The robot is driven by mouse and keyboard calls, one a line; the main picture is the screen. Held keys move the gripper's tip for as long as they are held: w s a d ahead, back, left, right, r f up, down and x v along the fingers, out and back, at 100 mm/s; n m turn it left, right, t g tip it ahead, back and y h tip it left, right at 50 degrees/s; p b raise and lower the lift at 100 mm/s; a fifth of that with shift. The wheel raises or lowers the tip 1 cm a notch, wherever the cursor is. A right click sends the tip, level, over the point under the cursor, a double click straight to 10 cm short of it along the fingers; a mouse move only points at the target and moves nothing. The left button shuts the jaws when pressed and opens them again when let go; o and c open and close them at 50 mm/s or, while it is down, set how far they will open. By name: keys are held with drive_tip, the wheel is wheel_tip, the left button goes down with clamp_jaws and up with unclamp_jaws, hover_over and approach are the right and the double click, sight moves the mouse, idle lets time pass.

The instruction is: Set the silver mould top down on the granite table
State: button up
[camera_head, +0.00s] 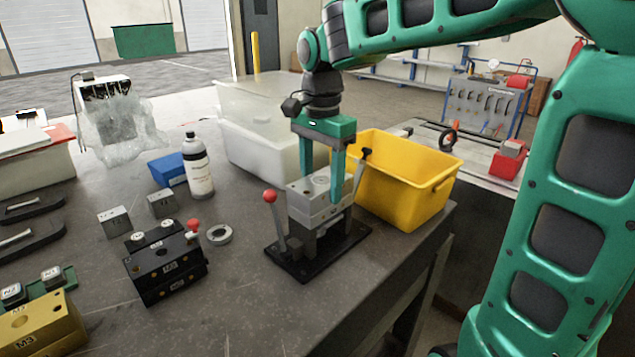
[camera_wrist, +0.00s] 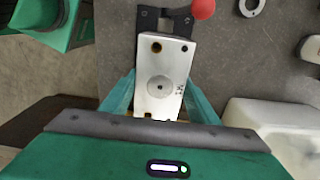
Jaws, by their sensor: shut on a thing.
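The silver mould top (camera_head: 303,190) is a pale block with a round boss on its upper face. It sits at the black fixture (camera_head: 320,258), which has a red-knobbed lever on its left. A silver lower part shows beneath it; whether the two touch I cannot tell. My gripper (camera_head: 318,186) comes from above, its green fingers shut on the mould top's sides. In the wrist view the mould top (camera_wrist: 160,65) lies between the fingers of my gripper (camera_wrist: 158,98). The granite table (camera_head: 235,300) is dark grey and spreads around the fixture.
A yellow bin (camera_head: 405,190) stands close behind and right of the fixture. A white tub (camera_head: 260,145) is behind it. A black mould (camera_head: 165,265), a steel ring (camera_head: 219,235), a bottle (camera_head: 198,170) and a brass mould (camera_head: 40,330) stand to the left. The table's front middle is clear.

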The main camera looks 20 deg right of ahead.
sight(321, 181)
drive_tip(key=shift+r, duration=0.2)
drive_tip(key=shift+r, duration=1.75)
drive_tip(key=shift+s, duration=0.1)
